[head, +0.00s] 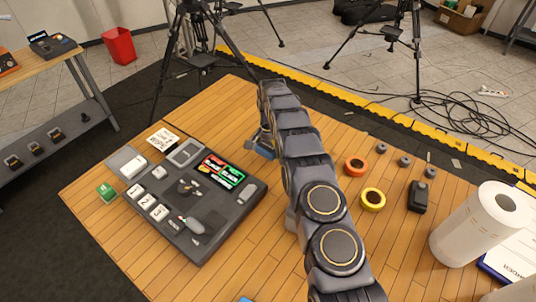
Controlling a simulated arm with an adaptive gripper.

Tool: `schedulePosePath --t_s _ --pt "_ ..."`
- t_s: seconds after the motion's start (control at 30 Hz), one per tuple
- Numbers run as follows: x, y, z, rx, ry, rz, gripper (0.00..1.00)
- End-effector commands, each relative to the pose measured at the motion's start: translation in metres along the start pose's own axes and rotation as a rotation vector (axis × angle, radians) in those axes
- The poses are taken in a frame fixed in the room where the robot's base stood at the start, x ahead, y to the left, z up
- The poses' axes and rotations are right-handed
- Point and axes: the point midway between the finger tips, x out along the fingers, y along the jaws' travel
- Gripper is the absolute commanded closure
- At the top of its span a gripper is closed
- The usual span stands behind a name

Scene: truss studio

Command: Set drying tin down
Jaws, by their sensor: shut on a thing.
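My arm reaches across the wooden table from the front, and my gripper (266,137) is at its far end, mostly hidden behind the arm. It is shut on a small blue thing (263,152), which I take to be the drying tin. Only part of the tin shows, to the left of the arm and right of the dark grey tray. I cannot tell whether its underside touches the table.
The dark grey tray (178,240) holds white numbered blocks, coloured labels and a grey mouse-like item. An orange roll (355,159), a yellow roll (383,194), a black device (418,196) and a paper towel roll (472,230) stand right of my arm. Bare wood lies between.

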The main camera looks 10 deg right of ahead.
Motion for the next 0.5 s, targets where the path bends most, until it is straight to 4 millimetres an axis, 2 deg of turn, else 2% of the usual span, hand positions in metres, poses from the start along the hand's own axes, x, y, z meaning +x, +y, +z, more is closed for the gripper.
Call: schedulePosePath --t_s 0.2,0.5 --pt "0.028 0.001 0.0 0.001 -0.001 0.0 0.61" --pt "0.029 0.0 0.0 0.0 0.001 -0.001 0.61"
